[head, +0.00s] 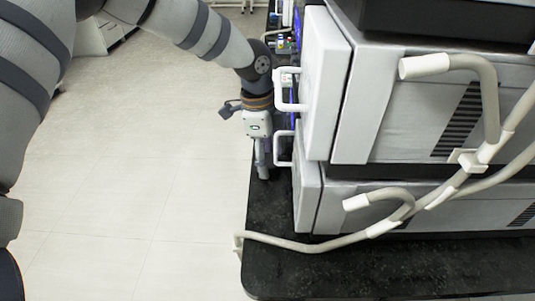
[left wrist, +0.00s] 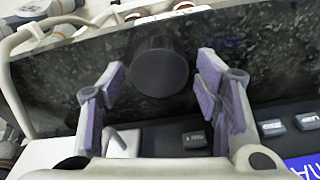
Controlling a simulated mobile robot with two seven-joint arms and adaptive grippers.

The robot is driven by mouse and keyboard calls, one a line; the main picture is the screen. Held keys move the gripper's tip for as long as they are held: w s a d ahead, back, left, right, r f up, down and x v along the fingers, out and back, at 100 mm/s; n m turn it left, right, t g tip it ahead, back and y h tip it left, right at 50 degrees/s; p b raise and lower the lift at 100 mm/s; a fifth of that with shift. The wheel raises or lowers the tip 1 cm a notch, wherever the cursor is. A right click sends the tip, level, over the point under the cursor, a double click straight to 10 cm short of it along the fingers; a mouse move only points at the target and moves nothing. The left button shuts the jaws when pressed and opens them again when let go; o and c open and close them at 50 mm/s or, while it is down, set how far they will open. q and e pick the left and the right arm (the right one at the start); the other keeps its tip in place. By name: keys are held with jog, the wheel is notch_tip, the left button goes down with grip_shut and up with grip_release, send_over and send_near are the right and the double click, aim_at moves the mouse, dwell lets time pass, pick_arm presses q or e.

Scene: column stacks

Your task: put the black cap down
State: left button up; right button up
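The black cap (left wrist: 159,72) shows in the left wrist view as a dark round piece against the black speckled bench top (left wrist: 265,50). It appears to rest on the bench, though contact is hard to tell. My left gripper (head: 262,170) points down over the bench beside the white modules in the head view. In the left wrist view its two fingers stand apart on either side of the cap, with a visible gap on each side. I cannot make out the cap in the head view. My right gripper is not in view.
White instrument modules (head: 325,85) with handles stand close to the right of my left gripper. Pale tubes (head: 330,242) cross in front of them. The bench's front corner (head: 262,270) is bare. Light floor lies to the left.

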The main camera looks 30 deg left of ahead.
pick_arm(q)
notch_tip(320, 180, up, 12)
jog(key=a+p, duration=0.1)
jog(key=shift+s+a+r, duration=0.2)
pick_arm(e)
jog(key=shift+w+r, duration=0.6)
